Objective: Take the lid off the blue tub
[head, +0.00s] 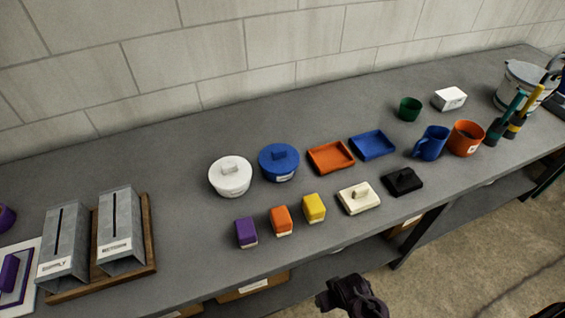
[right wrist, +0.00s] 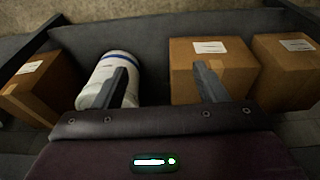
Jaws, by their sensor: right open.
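My right gripper (head: 345,296) is low in front of the bench, well below and to the right of the tub in the head view. In the right wrist view my right gripper (right wrist: 160,75) is open, with nothing between its fingers. My left gripper is not in view.
A white lidded tub (head: 230,181) stands close left of the blue one. An orange tray (head: 331,157) and a blue tray (head: 372,145) lie to its right. Purple, orange and yellow blocks stand in front. Cardboard boxes (right wrist: 213,72) and a white cylinder (right wrist: 100,90) sit on the lower shelf.

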